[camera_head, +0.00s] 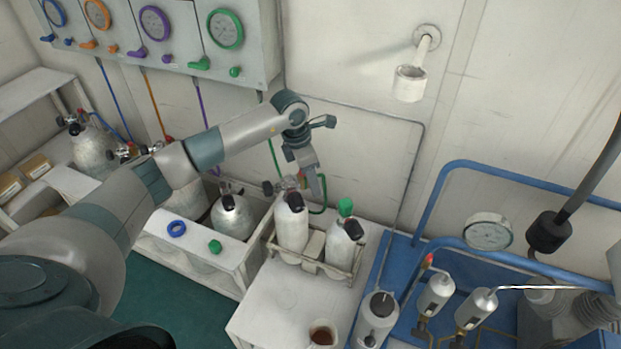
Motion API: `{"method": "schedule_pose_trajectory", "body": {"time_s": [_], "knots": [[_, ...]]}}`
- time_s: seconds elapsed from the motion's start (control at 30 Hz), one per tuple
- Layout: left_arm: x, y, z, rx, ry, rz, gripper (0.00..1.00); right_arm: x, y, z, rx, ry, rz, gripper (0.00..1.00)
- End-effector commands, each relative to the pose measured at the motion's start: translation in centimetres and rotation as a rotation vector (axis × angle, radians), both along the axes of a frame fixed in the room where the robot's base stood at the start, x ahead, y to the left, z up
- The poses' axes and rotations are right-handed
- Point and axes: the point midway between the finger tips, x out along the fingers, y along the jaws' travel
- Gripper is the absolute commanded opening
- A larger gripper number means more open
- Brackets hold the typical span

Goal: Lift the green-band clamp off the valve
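My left gripper (306,184) reaches down from the upper left, just above the left of two white cylinders (291,226) in a small rack. A small grey metal fitting (285,184), apparently the clamp on that cylinder's valve, sits right beside the fingers. A green hose (319,209) curves beside it. The fingers overlap the fitting in view; I cannot tell whether they grip it. The clamp's green band is not clearly visible. The right cylinder (338,244) in the rack has a green cap (345,206). My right gripper is not in view.
A gauge panel (200,72) with coloured dials hangs behind. A white bench (200,262) holds a blue ring (177,228), a green ring (215,246) and more cylinders. A mug (322,334) stands in front.

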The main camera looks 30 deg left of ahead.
Motion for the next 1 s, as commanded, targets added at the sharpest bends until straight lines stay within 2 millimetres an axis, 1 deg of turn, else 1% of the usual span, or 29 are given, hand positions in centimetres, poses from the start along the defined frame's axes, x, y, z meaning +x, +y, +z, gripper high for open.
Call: {"method": "schedule_pose_trajectory", "body": {"time_s": [0.13,0.33,0.57,1.0], "knots": [[0.00,-0.01,0.01,0.000,0.000,0.000,0.48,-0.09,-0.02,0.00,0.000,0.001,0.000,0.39],[-0.01,-0.01,0.00,0.000,0.000,0.000,0.01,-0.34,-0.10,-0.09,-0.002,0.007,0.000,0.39],[0.05,0.02,0.11,0.000,-0.001,0.001,0.00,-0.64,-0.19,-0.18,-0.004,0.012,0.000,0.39],[0.06,0.32,0.28,0.000,-0.001,0.024,0.00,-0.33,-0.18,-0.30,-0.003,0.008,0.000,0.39]]}}
